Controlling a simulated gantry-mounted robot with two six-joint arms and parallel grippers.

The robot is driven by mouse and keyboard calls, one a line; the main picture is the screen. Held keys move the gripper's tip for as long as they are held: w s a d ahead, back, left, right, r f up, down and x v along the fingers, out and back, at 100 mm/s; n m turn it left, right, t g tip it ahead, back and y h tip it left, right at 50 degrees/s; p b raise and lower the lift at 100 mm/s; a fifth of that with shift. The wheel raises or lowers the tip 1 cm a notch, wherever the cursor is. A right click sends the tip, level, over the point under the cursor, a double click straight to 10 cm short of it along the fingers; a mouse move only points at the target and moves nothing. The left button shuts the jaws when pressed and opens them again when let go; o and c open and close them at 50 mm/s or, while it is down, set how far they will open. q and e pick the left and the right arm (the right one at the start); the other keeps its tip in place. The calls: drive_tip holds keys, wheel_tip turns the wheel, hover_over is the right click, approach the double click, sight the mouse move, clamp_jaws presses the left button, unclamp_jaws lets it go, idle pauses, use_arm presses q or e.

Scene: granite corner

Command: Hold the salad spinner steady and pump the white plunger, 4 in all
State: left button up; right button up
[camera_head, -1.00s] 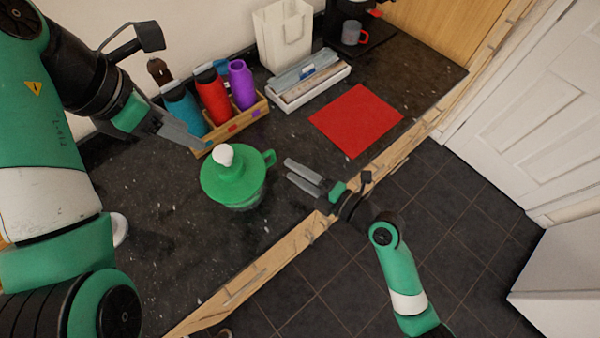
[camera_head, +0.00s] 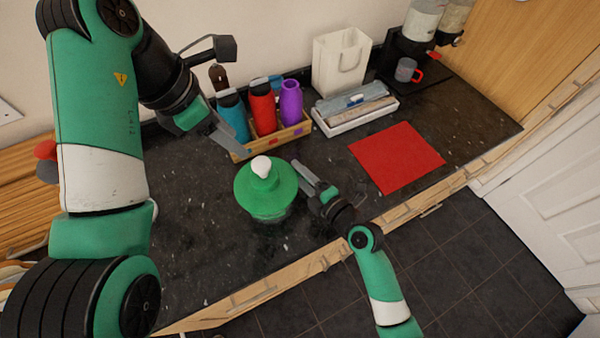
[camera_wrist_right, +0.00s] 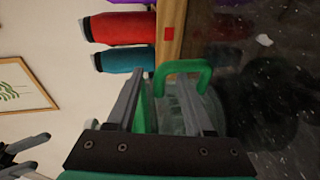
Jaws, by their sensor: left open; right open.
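The salad spinner (camera_head: 266,194) has a green lid and a clear bowl and stands upright on the dark counter. Its white plunger (camera_head: 261,166) sticks up from the lid's centre. My left gripper (camera_head: 248,150) is open and empty, up and left of the plunger, apart from it. My right gripper (camera_head: 301,175) is open at the spinner's right side. In the right wrist view the green handle (camera_wrist_right: 203,71) lies at the right finger's tip, and the clear bowl shows behind the fingers. I cannot tell whether the finger touches the handle or sits inside its loop.
A wooden crate (camera_head: 284,138) with blue, red and purple bottles stands behind the spinner. A white tray (camera_head: 358,121), a white bag (camera_head: 340,65) and a grey mug (camera_head: 405,70) stand farther back. A red mat (camera_head: 397,158) lies to the right. The counter in front is clear.

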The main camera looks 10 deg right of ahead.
drive_tip(key=shift+w+a, duration=0.1)
clamp_jaws()
idle(0.8)
use_arm(q)
drive_tip(key=shift+c, duration=0.3)
idle(0.3)
clamp_jaws()
idle(1.5)
